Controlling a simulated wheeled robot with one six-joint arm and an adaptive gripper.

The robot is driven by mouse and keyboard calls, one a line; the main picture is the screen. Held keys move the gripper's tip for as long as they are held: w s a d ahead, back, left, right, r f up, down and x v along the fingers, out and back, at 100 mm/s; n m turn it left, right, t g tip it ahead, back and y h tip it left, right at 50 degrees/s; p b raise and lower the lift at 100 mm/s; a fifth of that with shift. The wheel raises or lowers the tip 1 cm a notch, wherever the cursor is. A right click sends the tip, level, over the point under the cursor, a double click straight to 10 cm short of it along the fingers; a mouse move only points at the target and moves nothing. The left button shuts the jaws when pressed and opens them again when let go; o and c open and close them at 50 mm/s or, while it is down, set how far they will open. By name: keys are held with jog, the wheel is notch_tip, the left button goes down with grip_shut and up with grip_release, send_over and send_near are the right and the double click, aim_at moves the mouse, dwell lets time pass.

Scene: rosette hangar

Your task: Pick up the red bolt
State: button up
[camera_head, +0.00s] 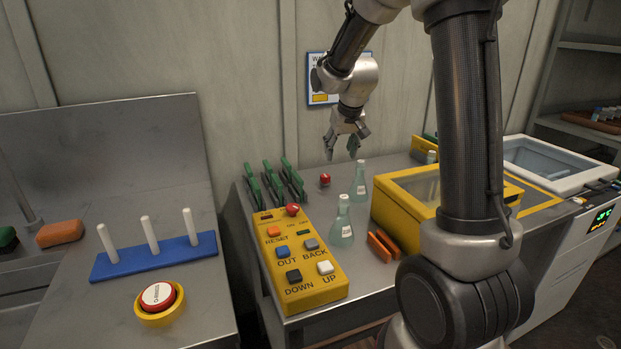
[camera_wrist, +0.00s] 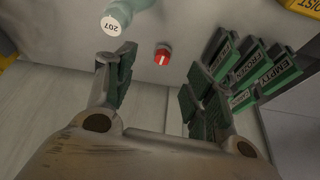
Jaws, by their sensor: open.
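The red bolt (camera_head: 325,180) stands on the grey metal table, towards the back, left of a glass flask. In the wrist view the red bolt (camera_wrist: 162,55) shows a red top with a pale mark across it. My gripper (camera_head: 343,150) hangs open and empty above the table, a little above and right of the bolt in the head view. In the wrist view my gripper (camera_wrist: 158,88) has its fingers spread wide, and the bolt lies beyond the tips, between them in the picture and not touched.
Two glass flasks (camera_head: 342,222) stand right of the bolt. A green rack (camera_head: 270,186) with labelled slots is on its left. A yellow control box (camera_head: 298,262) lies in front. A yellow-framed bin (camera_head: 398,205) stands to the right. The wall is close behind.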

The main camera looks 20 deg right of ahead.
aim_at(326, 176)
jog(key=w+x, duration=0.1)
jog(key=x, duration=0.4)
jog(key=w+x, duration=0.1)
jog(key=x, duration=0.4)
jog(key=w+a+r+x, duration=0.1)
jog(key=x, duration=0.5)
jog(key=shift+r, duration=0.15)
jog(key=c, duration=1)
